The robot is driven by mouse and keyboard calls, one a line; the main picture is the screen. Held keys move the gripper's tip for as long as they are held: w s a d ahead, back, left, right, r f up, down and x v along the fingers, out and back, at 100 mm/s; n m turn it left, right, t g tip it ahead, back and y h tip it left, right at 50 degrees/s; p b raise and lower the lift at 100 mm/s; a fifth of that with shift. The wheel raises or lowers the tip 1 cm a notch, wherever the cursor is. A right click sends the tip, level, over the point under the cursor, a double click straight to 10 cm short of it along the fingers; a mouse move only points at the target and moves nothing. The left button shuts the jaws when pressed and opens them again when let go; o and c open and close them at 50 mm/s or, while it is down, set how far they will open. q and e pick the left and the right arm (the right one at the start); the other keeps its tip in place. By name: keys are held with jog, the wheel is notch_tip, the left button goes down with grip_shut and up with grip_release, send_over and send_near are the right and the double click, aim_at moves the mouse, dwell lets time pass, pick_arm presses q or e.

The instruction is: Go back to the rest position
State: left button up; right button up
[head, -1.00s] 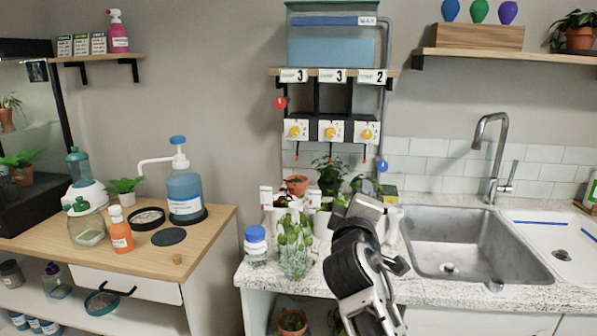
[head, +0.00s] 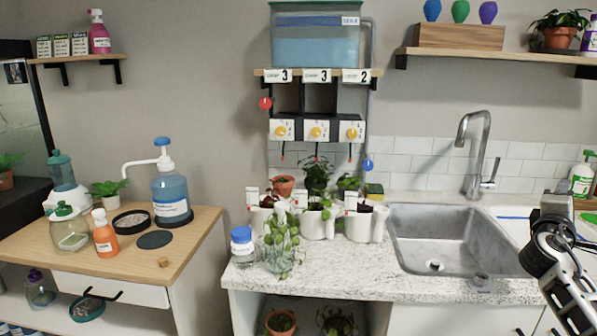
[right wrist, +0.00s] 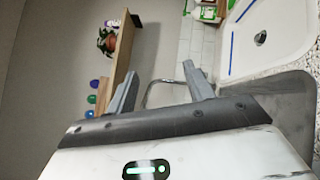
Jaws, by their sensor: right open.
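My right gripper (head: 557,207) is at the right edge of the head view, in front of the white drainboard beside the sink. In the right wrist view its two grey fingers (right wrist: 162,84) stand wide apart with nothing between them. My left gripper is not in view. The white pots (head: 318,224) with plants stand on the counter well to the left of my right arm, touched by nothing of mine.
The steel sink (head: 436,236) lies just left of my right arm. A spray bottle (head: 581,177) stands behind the gripper. A glass jar with a leafy cutting (head: 279,257) and a blue-lidded jar (head: 242,247) are near the counter's left end. A wall shelf (head: 500,56) hangs above.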

jog(key=s+d+r+h, duration=0.1)
jog(key=s+d+r, duration=0.1)
jog(key=d, duration=0.2)
jog(key=w+a+f+m+t+y, duration=0.4)
jog(key=w+a+m+y, duration=0.35)
jog(key=a+y, duration=0.3)
jog(key=s+a+f+n+g+y, duration=0.1)
jog(key=s+a+f+y, duration=0.3)
jog(key=a+f, duration=0.65)
jog(key=s+a+f+n+g+y, duration=0.1)
jog(key=s+a+f+y, duration=0.1)
jog(key=s+a+f, duration=0.8)
jog(key=s+a+f+m+g+y, duration=0.1)
jog(key=s+a+f+g, duration=0.1)
jog(key=s+a+f, duration=0.4)
jog(key=s+a+f+m+g+y, duration=0.1)
jog(key=s+a+f, duration=0.6)
jog(key=s, duration=0.7)
jog(key=shift+s+a+f+m+g+y, duration=0.2)
jog(key=shift+s+a+m+g+y, duration=0.15)
jog(key=shift+a+g, duration=0.3)
